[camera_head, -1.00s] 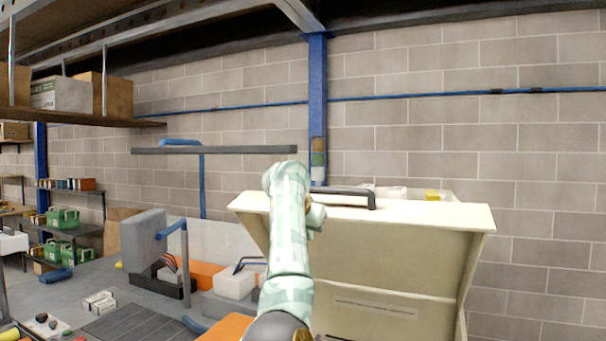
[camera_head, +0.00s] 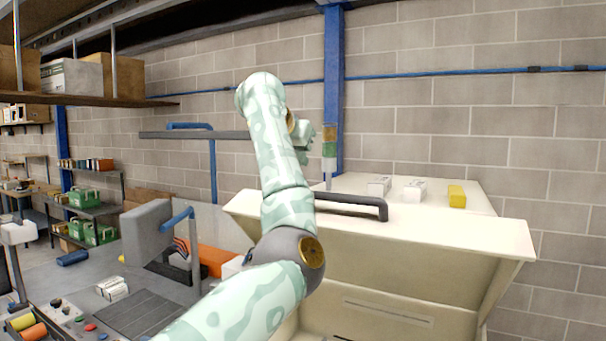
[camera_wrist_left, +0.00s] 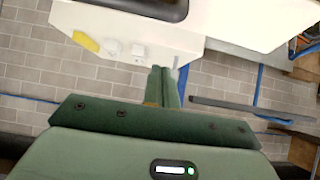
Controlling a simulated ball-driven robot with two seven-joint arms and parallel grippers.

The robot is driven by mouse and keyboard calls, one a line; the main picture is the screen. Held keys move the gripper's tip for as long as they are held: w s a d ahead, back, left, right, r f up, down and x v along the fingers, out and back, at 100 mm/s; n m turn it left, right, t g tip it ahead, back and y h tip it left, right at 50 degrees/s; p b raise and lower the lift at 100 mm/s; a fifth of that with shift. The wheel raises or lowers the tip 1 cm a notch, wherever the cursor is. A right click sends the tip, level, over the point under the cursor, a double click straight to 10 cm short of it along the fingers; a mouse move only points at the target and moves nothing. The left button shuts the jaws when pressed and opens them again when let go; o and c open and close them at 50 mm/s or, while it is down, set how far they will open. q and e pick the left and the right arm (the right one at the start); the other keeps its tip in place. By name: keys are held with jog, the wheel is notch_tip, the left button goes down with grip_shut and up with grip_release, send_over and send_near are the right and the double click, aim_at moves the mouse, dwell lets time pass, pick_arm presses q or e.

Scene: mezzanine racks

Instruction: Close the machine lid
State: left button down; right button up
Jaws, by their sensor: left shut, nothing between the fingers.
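The machine lid (camera_head: 430,228) is a cream panel with a black bar handle (camera_head: 375,205) along its upper edge, at the right of the head view. It stands raised and tilted above the cream machine body (camera_head: 375,325). In the left wrist view, the lid (camera_wrist_left: 215,18) and part of its dark handle (camera_wrist_left: 150,7) show at the top. My left gripper (camera_head: 304,157) is up above and behind the handle's left end, apart from it. Its fingers (camera_wrist_left: 163,73) are together and empty in the wrist view. My right gripper is out of view.
Two small white boxes (camera_head: 379,186) (camera_head: 414,190) and a yellow block (camera_head: 456,196) sit on the cream top behind the lid. A blue post (camera_head: 334,90) stands against the block wall. A grey bench (camera_head: 140,305) with tools is at left.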

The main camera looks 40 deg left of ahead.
pick_arm(q)
jog(key=p+x, duration=0.2)
jog(key=x, duration=0.5)
jog(key=shift+w+a+r+p, duration=0.1)
jog(key=shift+r+p, duration=0.05)
jog(key=shift+p, duration=0.15)
jog(key=s, duration=0.1)
jog(key=s+f, duration=0.1)
jog(key=s+d, duration=0.1)
jog(key=shift+s+d+f, duration=0.1)
jog(key=shift+s+f, duration=0.25)
jog(key=shift+s, duration=0.15)
jog(key=shift+f, duration=0.2)
jog(key=shift+w+f, duration=0.1)
jog(key=shift+w, duration=0.1)
